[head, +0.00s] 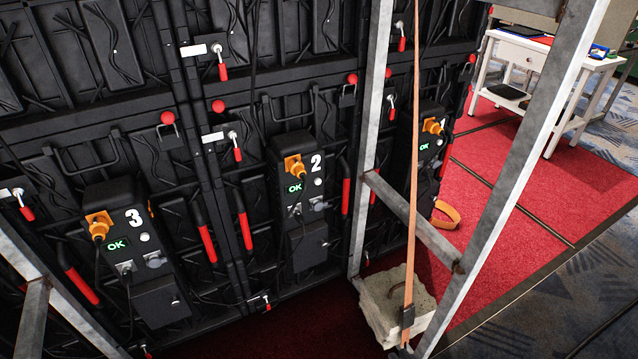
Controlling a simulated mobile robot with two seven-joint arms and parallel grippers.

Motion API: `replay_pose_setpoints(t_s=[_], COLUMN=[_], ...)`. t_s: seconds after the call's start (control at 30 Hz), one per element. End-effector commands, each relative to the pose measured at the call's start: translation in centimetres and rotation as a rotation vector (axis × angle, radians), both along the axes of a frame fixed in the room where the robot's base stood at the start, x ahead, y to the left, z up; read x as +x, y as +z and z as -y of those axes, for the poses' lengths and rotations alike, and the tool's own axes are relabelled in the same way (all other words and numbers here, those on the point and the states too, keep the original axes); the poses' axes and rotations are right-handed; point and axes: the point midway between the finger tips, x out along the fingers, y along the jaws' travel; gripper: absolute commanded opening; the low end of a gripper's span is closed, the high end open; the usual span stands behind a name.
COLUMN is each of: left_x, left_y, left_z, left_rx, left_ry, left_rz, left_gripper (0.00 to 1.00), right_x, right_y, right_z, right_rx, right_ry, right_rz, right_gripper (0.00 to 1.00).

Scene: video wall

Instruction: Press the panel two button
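Panel two (308,245) is a black control box on the video wall, marked with a white 2. It has an orange plug (293,166), a small screen with a green OK (295,189), and a small round whitish button (318,183) to the right of the screen. Cables hang below the plug. Neither of my grippers shows in the head view, and nothing covers the button.
Panel three (146,267) is at left; another panel (428,145) is at right, partly behind a metal frame (372,130). An orange strap (411,180) runs down to a concrete block (384,312). A white table (540,60) stands back right on red carpet (545,185).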

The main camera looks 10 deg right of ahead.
Motion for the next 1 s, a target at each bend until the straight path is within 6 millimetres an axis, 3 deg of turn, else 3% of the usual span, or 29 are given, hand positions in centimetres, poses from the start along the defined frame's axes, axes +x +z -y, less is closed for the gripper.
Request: replay_pose_setpoints(t_s=[0.1,1.0], left_x=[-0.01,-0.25], left_y=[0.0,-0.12], left_z=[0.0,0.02], left_rx=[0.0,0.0], left_ry=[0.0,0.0], left_rz=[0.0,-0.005], left_gripper=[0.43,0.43], right_x=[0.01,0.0], right_y=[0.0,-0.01], right_z=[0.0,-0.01], right_rx=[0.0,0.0], right_ry=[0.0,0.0], right_rz=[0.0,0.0], right_gripper=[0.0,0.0])
